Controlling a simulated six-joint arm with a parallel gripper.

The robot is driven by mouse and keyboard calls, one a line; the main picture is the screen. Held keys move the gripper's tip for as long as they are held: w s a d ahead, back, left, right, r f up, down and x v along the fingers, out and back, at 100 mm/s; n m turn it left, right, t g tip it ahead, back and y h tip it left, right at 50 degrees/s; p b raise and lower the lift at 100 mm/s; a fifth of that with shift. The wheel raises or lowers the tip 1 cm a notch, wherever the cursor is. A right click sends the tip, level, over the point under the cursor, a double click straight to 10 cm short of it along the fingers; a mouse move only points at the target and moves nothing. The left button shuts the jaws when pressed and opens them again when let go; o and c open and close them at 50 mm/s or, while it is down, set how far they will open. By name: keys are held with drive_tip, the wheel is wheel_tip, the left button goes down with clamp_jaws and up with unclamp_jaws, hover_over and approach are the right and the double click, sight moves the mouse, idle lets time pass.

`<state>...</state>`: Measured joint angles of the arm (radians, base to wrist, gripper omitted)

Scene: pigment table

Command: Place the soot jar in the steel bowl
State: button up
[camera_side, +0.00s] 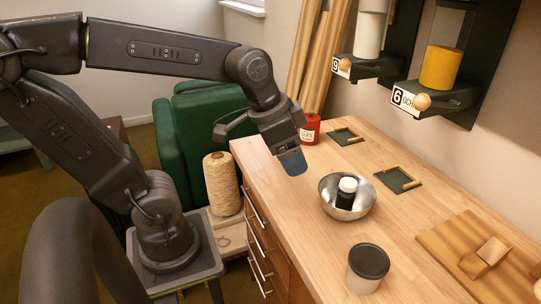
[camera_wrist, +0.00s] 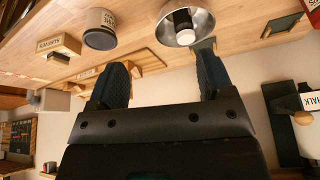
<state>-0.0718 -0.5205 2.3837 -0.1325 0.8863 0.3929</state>
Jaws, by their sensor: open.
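The soot jar (camera_side: 345,198), a small black jar with a white lid, sits inside the steel bowl (camera_side: 328,203) on the wooden table, and it looks upright. In the wrist view the jar (camera_wrist: 183,20) also shows inside the bowl (camera_wrist: 204,24). My gripper (camera_side: 293,163) is raised above the table's left side, to the left of the bowl and apart from it. In the wrist view its two dark fingers (camera_wrist: 160,82) are spread wide with nothing between them.
A container with a dark lid (camera_side: 367,268) stands in front of the bowl. Dark trays (camera_side: 397,180) lie behind it. A wooden board with blocks (camera_side: 470,250) is at right. A red can (camera_side: 310,130) stands behind my gripper. Wall shelves hold a yellow cylinder (camera_side: 440,68).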

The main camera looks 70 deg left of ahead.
drive_tip(key=s+n, duration=0.1)
drive_tip(key=s, duration=0.1)
drive_tip(key=s+n+t, duration=0.1)
drive_tip(key=s+n, duration=0.1)
drive_tip(key=s, duration=0.1)
drive_tip(key=shift+f+y, duration=0.15)
drive_tip(key=shift+y, duration=0.25)
idle(0.8)
